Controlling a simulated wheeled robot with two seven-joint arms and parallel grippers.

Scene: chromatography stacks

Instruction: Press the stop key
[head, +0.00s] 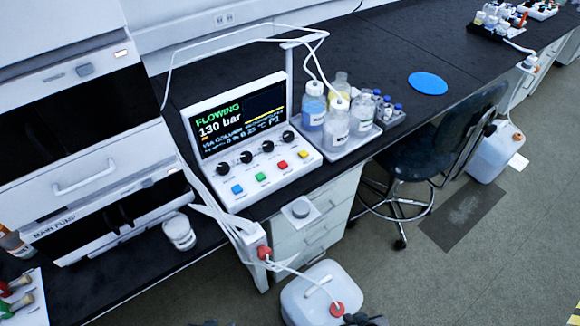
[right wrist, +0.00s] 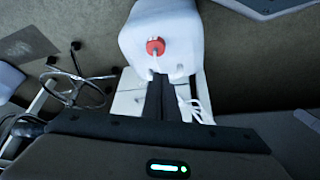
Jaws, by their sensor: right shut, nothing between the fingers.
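The control box (head: 262,190) stands on the black bench with its screen (head: 240,115) lit, reading "FLOWING" and "130 bar". Along its front slope are a blue key (head: 237,189), a green key (head: 261,177), a red key (head: 283,165) and a yellow key (head: 303,154). Their labels are too small to read, so I cannot tell by label which is the stop key. My right gripper (right wrist: 162,80) is shut and empty in the right wrist view, pointing toward a white jug (right wrist: 160,32), apart from the box. My left gripper is not in view.
Black knobs (head: 245,152) sit above the keys. A tray of bottles (head: 345,150) stands right of the box. The white jug with a red cap (head: 318,285) stands on the floor in front, with tubes running down. A blue disc (head: 428,83) lies on clear bench.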

